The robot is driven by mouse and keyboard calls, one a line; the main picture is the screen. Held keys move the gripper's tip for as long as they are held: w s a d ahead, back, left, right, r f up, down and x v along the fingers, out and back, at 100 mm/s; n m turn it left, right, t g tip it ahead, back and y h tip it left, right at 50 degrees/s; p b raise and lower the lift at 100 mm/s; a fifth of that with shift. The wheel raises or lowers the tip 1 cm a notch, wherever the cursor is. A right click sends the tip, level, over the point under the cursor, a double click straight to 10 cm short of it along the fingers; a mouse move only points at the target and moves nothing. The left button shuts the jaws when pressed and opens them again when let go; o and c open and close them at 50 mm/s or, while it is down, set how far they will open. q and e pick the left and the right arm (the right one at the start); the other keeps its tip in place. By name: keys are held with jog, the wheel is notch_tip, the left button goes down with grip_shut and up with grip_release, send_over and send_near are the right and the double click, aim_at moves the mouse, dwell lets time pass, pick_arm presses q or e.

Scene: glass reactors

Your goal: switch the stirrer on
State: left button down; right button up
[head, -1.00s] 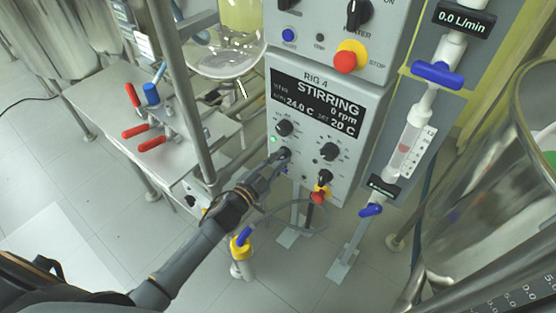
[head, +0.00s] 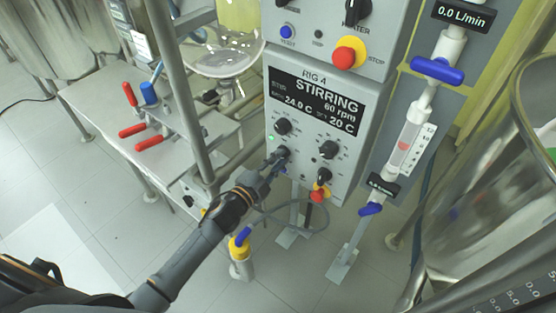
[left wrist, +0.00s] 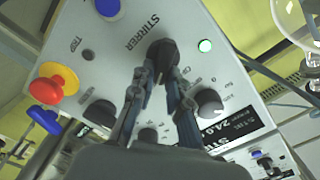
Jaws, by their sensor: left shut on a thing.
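The stirrer knob (left wrist: 162,53) is a black rotary knob under the word STIRRER in the left wrist view. My left gripper (left wrist: 160,75) is shut on it, one finger on each side. In the head view my left gripper (head: 276,160) is at the lower left of the RIG 4 panel and covers most of that knob. The panel display (head: 314,104) reads STIRRING, 60 rpm, 24.0 C and set 20 C. My right gripper is not in view.
Other black knobs (head: 328,149) sit close by on the panel. A red and yellow stop button (left wrist: 52,84) is near the gripper. A steel post (head: 191,100) and a bench with red-handled clamps (head: 150,142) stand left. A flowmeter (head: 408,148) is right.

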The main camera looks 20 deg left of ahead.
pick_arm(q)
jog(key=c, duration=1.3)
grip_release()
jog(key=v, duration=1.2)
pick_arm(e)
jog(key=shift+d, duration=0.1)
